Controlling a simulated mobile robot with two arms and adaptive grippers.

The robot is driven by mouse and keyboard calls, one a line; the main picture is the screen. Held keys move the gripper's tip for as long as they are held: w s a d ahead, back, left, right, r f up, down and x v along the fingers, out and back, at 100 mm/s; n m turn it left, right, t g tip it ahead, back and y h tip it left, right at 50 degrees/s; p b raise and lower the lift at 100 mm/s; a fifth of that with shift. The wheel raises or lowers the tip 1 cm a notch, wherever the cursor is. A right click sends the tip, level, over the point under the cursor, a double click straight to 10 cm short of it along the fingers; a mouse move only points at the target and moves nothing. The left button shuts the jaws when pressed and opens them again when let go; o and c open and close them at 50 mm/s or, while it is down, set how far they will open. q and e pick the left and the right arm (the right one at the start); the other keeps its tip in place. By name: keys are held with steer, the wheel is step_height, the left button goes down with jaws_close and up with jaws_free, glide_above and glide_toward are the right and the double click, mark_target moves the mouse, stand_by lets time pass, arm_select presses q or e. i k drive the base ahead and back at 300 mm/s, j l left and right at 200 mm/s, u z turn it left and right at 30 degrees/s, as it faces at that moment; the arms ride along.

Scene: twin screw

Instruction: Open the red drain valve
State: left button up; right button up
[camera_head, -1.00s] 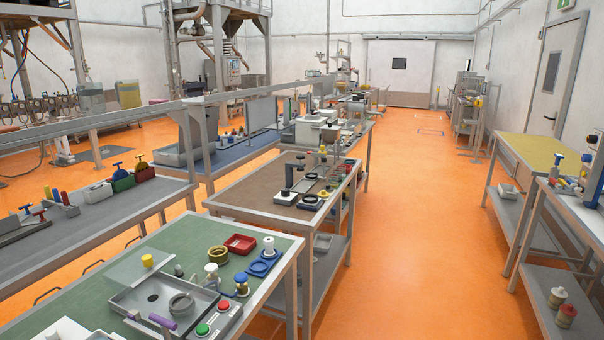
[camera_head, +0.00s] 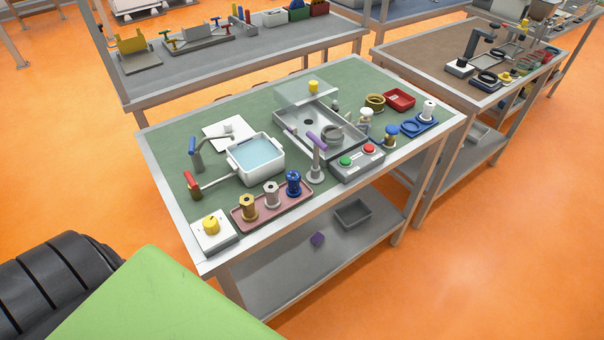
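The red valve handle (camera_head: 191,182) sits at the left end of a metal pipe (camera_head: 218,182) that runs to a white basin (camera_head: 262,177). The basin stands on the green-topped table (camera_head: 160,150) and holds light blue water (camera_head: 257,158). A curved grey faucet (camera_head: 208,142) with a blue handle (camera_head: 195,154) stands behind the valve. The red handle looks tilted, but I cannot tell how far the valve is turned. Neither of my grippers shows in the view.
A yellow knob box (camera_head: 211,233) and a pink tray (camera_head: 271,209) with three fittings stand along the front edge. A metal sink tray (camera_head: 320,130) and a button box (camera_head: 357,163) lie to the right. Orange floor (camera_head: 440,290) is clear at right.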

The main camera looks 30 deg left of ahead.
mark_target(193, 183)
steer(key=u, duration=0.45)
steer(key=j+u, duration=0.1)
steer(key=u, duration=0.75)
steer(key=i+u, duration=0.1)
steer(key=u, duration=0.35)
steer(key=k+j, duration=0.15)
steer(key=j, duration=0.3)
steer(key=k+j+u, duration=0.1)
steer(key=j, duration=0.3)
steer(key=k+j+u, duration=0.1)
steer(key=j, duration=0.35)
steer(key=k+j, duration=0.1)
steer(key=j, duration=0.35)
steer(key=k+j+u, duration=0.1)
steer(key=j, duration=0.35)
